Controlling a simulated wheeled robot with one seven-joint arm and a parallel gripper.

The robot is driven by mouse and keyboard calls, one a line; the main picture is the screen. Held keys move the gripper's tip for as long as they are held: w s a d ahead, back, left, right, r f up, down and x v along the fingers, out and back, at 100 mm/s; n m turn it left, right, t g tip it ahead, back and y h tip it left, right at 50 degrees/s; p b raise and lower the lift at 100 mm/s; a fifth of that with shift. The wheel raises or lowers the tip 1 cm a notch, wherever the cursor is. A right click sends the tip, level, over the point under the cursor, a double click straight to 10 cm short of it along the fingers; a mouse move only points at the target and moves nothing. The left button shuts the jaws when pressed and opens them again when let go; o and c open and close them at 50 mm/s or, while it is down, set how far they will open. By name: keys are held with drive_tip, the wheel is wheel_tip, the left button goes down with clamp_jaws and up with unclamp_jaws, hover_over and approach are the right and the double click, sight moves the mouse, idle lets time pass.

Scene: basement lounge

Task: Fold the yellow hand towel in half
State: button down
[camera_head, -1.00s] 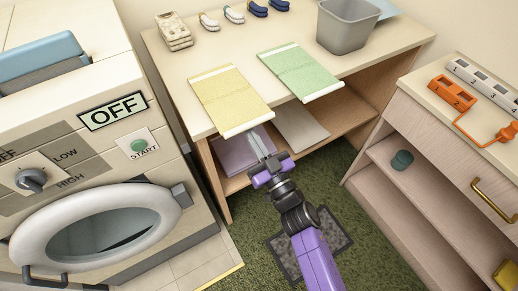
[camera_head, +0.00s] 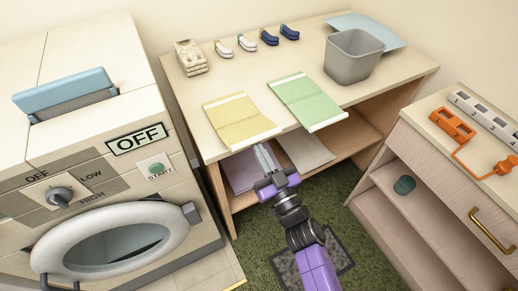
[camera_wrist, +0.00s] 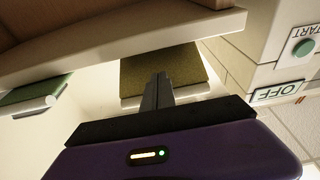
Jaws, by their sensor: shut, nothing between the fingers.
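The yellow hand towel (camera_head: 240,119) lies flat on the table, with white hems at both ends. Its near end reaches the front edge and sticks out past it. In the wrist view the overhanging towel (camera_wrist: 158,70) looks dark olive, with its pale hem (camera_wrist: 190,91) nearer me. My gripper (camera_head: 263,153) is just in front of and below that near hem. Its fingers (camera_wrist: 163,85) are shut and hold nothing. In the wrist view the fingertips overlap the hem; I cannot tell whether they touch it.
A green towel (camera_head: 306,100) lies right of the yellow one. The washer (camera_head: 90,170) is left, an orange device (camera_head: 452,125) on the right cabinet. Folded cloths (camera_head: 305,148) lie on the shelf below.

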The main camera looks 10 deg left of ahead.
drive_tip(key=shift+r, duration=0.35)
drive_tip(key=shift+w+a+r+p, duration=0.4)
drive_tip(key=shift+w+r+p, duration=0.15)
drive_tip(key=shift+r, duration=0.35)
drive_tip(key=shift+w+a+r+p, duration=0.45)
drive_tip(key=shift+w+r, duration=0.25)
drive_tip(key=shift+r, duration=0.25)
drive_tip(key=shift+w+a+r+p, duration=0.45)
drive_tip(key=shift+w+r, duration=0.15)
drive_tip(key=shift+r, duration=0.3)
